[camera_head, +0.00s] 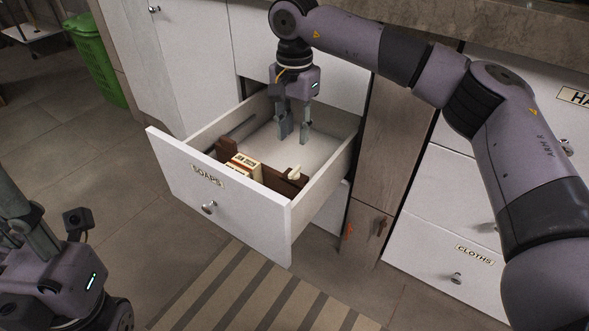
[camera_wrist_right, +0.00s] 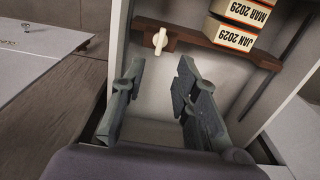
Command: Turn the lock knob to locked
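A cream lever-shaped knob (camera_head: 294,173) sits on the dark brown divider (camera_head: 272,178) inside the open drawer labelled SOAPS. I take it for the lock knob. It also shows in the right wrist view (camera_wrist_right: 160,41), standing roughly upright in the picture, with no readable marking beside it. My right gripper (camera_head: 294,132) points down into the drawer, behind the knob and apart from it. Its fingers (camera_wrist_right: 161,78) are open with nothing between them. My left gripper (camera_head: 35,238) is at the lower left, far from the drawer; its fingertips are not clear.
The drawer's front (camera_head: 215,197) and side walls surround the right gripper. Cream date-marked boxes (camera_head: 243,166) stand by the divider, beside the knob. The drawer floor behind the divider is clear.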

